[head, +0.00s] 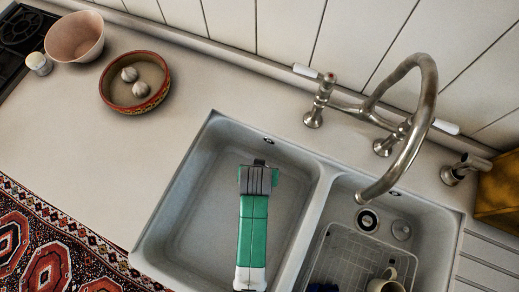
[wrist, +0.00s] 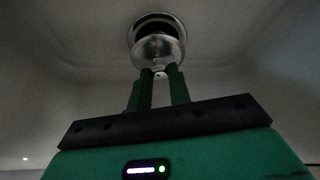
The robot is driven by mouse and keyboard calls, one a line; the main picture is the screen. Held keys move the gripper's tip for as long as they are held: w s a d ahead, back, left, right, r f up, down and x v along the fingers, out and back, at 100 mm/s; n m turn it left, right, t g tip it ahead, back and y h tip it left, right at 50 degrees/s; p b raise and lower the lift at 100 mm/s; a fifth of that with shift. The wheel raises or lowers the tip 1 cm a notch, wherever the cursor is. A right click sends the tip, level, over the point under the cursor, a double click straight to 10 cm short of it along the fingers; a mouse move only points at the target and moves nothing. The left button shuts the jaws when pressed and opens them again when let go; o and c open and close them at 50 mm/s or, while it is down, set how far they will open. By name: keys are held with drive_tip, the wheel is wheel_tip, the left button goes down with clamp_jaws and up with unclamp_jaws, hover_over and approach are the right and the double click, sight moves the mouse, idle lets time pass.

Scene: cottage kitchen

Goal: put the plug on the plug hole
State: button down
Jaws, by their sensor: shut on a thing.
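My gripper (wrist: 159,72) is shut on a small round metal plug (wrist: 158,50), held by its knob at the fingertips. In the wrist view the plug hole (wrist: 152,19), a metal ring with a dark opening, lies just beyond the plug and is partly covered by it. I cannot tell whether the plug touches the ring. In the head view my gripper (head: 259,162) is low in the left basin (head: 200,190), near its back wall. The green and white arm hides the plug and this basin's hole there.
The curved tap (head: 425,95) overhangs that basin. A bowl with garlic (head: 135,83) stands on the counter at left, clear of the sink.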

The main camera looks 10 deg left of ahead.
drive_tip(key=shift+s+b+x, duration=0.15)
drive_tip(key=shift+b+x, duration=0.25)
drive_tip(key=shift+x, duration=0.6)
drive_tip(key=shift+s+b+x, duration=0.15)
drive_tip(key=shift+b+x, duration=0.25)
drive_tip(key=shift+x, duration=0.6)
drive_tip(key=c, duration=1.3)
unclamp_jaws()
drive_tip(key=shift+f, duration=0.1)
drive_tip(key=p+v, duration=0.4)
drive_tip(key=v, duration=0.8)
